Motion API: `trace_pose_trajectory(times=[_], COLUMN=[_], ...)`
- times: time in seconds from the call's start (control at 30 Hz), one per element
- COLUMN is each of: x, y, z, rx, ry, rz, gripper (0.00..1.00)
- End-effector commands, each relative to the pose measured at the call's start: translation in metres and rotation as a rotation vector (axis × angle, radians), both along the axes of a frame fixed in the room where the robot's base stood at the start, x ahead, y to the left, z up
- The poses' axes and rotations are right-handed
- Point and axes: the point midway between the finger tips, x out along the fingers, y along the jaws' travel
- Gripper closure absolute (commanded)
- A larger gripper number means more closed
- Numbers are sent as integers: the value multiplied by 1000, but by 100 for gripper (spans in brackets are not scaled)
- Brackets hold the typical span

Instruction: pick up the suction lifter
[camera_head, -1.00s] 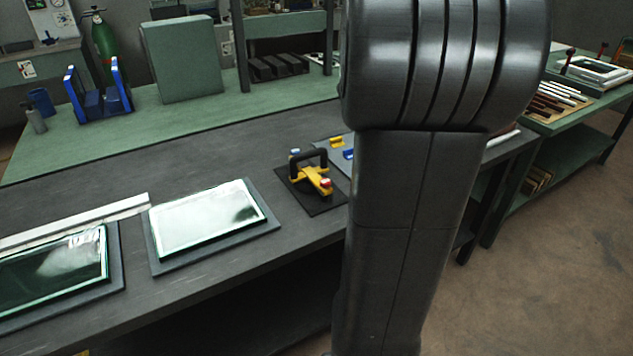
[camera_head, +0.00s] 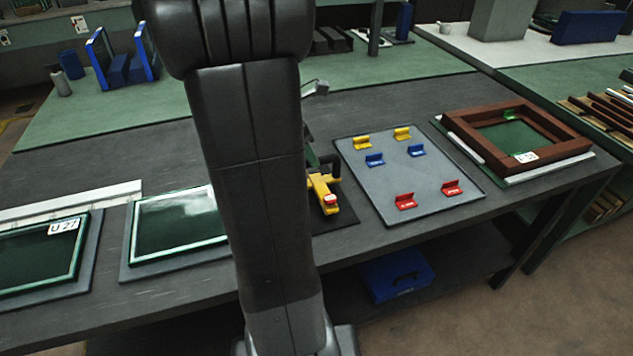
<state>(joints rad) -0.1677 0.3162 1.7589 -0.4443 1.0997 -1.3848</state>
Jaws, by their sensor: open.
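The suction lifter (camera_head: 322,190) is yellow with a black handle and a red-and-white part at its near end. It sits on a dark mat (camera_head: 340,219) on the grey workbench, and my arm hides its left side. My gripper (camera_head: 315,158) shows only in part, past the right edge of my arm. It is pointing down, open, close to the lifter's handle. I cannot tell whether the handle is between the fingers or whether they touch it.
Right of the lifter lies a grey tray (camera_head: 372,198) with yellow, blue and red clips, then a brown wooden frame (camera_head: 555,133). Left are framed glass panes (camera_head: 172,222) (camera_head: 40,258). A blue case (camera_head: 397,275) sits on the shelf below.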

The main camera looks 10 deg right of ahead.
Motion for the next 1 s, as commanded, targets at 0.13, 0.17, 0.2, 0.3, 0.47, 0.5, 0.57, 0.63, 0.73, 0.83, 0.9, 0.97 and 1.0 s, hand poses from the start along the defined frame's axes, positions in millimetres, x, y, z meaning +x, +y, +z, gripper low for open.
trace_pose_trajectory(times=[0.13, 0.17, 0.2, 0.3, 0.47, 0.5, 0.57, 0.63, 0.73, 0.83, 0.9, 0.97, 1.0], x=[0, 0, 0, -1, -1, -1, 0, 0, 0, 0, 0, 0, 0], y=[-4, -5, -7, -15, -25, -27, -28, -29, -28, -28, -28, -28, -28], z=[-10, -11, -14, -27, -48, -51, -55, -56, -56, -56, -55, -55, -55], rx=[1, 1, 1, 1, 1, 1, 1, 1, 1, 1, 1, 1, 1], ry=[0, 0, 1, 3, 2, 2, 0, 0, -1, -1, -1, -1, -1], rz=[-1, -1, -1, -2, -1, -1, 0, 0, 0, 0, 0, 0, 0], gripper=[55, 55, 55, 55, 55, 55, 55, 55, 55, 58, 72, 84, 92])
